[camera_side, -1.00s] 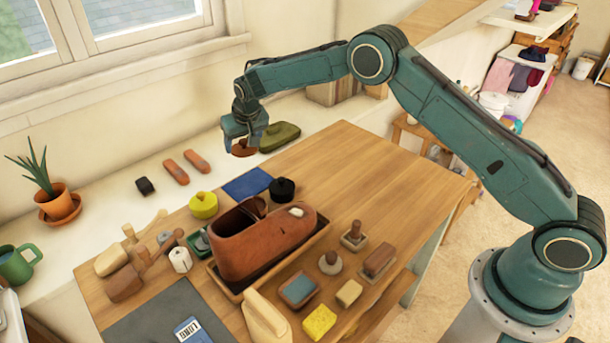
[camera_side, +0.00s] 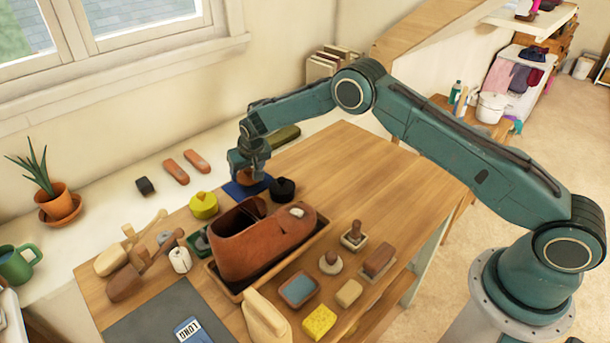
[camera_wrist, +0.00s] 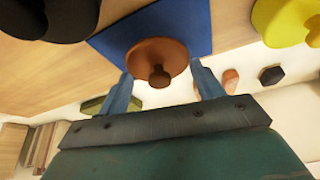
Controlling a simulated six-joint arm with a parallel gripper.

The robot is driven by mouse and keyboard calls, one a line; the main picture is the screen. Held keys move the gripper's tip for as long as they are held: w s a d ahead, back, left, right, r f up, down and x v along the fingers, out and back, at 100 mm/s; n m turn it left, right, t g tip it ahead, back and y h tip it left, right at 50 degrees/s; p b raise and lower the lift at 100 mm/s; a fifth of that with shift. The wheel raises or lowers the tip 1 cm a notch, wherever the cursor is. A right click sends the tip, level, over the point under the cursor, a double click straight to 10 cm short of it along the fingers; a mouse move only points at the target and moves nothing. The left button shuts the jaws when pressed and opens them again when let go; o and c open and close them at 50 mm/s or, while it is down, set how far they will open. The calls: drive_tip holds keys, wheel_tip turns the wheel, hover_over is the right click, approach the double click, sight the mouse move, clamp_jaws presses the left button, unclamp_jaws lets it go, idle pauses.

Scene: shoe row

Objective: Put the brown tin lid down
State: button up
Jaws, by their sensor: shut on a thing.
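The brown tin lid (camera_wrist: 150,55) is a round brown disc with a small knob, seen between my fingertips in the wrist view. My gripper (camera_side: 247,178) is shut on it and holds it over the blue cloth (camera_side: 235,190) at the back left of the wooden table. In the wrist view the blue cloth (camera_wrist: 198,28) spreads behind the lid. In the side view my gripper hides most of the lid, and whether it touches the cloth cannot be told.
A black round tin (camera_side: 282,189) stands just right of the blue cloth, and a yellow one (camera_side: 203,205) to its left. A brown shoe (camera_side: 262,247) sits in a tray in front. The table's back right is clear.

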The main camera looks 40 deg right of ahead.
drive_tip(key=shift+f, duration=0.8)
drive_tip(key=shift+f, duration=0.15)
drive_tip(key=o, duration=1)
drive_tip(key=shift+c, duration=0.2)
drive_tip(key=v, duration=1.2)
